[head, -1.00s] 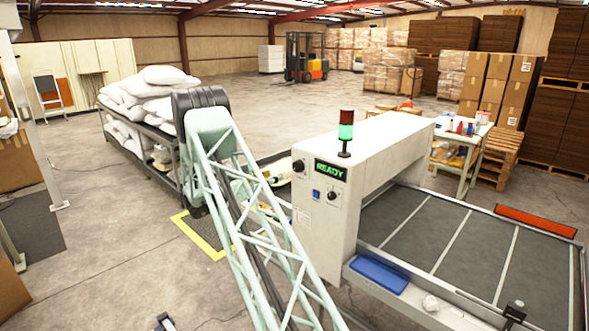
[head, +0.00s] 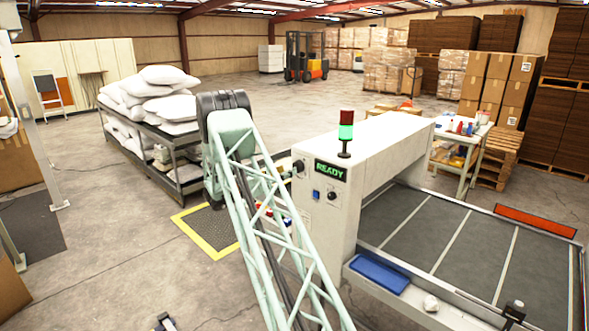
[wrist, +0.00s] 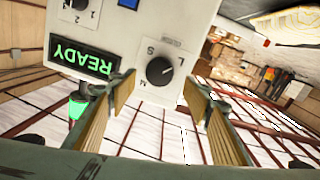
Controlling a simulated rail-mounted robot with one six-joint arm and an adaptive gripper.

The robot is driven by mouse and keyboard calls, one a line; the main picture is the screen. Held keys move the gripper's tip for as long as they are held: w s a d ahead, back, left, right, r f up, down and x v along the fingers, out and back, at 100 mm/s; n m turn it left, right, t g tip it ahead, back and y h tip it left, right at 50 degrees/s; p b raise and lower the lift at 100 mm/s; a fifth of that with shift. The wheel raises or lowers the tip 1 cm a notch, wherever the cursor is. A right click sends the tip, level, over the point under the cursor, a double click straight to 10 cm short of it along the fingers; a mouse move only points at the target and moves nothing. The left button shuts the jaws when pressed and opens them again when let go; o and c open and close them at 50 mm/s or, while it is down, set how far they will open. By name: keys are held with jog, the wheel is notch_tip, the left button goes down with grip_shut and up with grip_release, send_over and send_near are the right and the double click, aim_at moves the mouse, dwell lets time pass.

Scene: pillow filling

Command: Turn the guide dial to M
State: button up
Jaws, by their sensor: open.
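The guide dial (wrist: 160,71) is a round black knob on the white machine panel, with letters S, M and L around it. It has a pale pointer mark on its right side, on the L side; the exact setting is hard to tell. My gripper (wrist: 160,83) is open, with its two tan-padded fingers either side of the dial in the wrist view. I cannot tell whether they touch it.
A lit READY display (wrist: 82,57) is beside the dial. A second knob (head: 332,195) and a blue button (head: 316,194) are below it. A signal tower (head: 345,134) stands on the machine. A rack of white pillows (head: 165,102) stands left of my arm.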

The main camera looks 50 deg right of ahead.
aim_at(298, 167)
jog(key=shift+x, duration=2.9)
jog(key=c, duration=0.9)
